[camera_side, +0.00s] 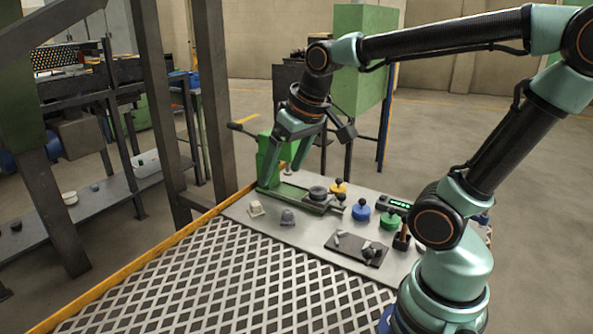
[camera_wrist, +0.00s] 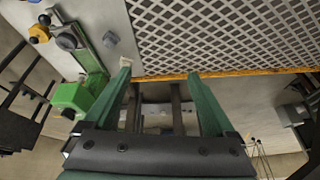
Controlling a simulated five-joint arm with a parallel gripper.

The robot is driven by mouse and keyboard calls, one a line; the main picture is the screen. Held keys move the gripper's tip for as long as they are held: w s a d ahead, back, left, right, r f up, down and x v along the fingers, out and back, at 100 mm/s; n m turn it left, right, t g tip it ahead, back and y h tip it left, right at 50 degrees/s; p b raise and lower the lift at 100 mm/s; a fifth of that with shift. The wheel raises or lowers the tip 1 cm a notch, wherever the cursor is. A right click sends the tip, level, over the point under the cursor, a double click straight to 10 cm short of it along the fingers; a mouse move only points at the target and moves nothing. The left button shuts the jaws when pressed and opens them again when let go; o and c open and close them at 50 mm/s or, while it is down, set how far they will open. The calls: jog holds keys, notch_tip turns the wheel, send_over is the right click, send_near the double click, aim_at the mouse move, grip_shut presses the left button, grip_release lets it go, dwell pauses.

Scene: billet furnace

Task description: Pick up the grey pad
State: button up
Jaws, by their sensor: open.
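A small grey lump (camera_side: 288,217), which looks like the grey pad, sits on the light bench plate. In the wrist view it shows as a small grey block (camera_wrist: 111,39) at upper left, beyond the left finger. My gripper (camera_side: 284,167) is open and empty, above the far edge of the bench beside a green machine part. In the wrist view my gripper (camera_wrist: 158,76) has its fingers wide apart, with the yellow bench edge between them. The grey pad lies outside the jaws, apart from them.
A cream block (camera_side: 256,208) sits left of the pad. A green slide with a dark round piece (camera_side: 318,192) stands behind it. Yellow (camera_side: 338,187), blue (camera_side: 361,210) and green (camera_side: 390,219) knobbed pieces and a dark tray (camera_side: 345,252) lie to the right. A lattice grate (camera_side: 220,285) fills the front.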

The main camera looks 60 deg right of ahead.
jog(key=w+d+f+m+g, duration=0.3)
jog(key=w+d+f+m, duration=0.15)
jog(key=w+d, duration=0.35)
jog(key=m+g, duration=0.2)
jog(key=m, duration=0.3)
send_near(288, 211)
jog(key=f, duration=0.4)
jog(key=shift+s+d+f, duration=0.15)
jog(key=shift+d+f, duration=0.15)
jog(key=shift+d, duration=0.05)
jog(key=shift+a+f, duration=0.2)
jog(key=shift+f, duration=2.65)
grip_shut()
jog(key=shift+r, duration=0.15)
notch_tip(288, 211, up, 20)
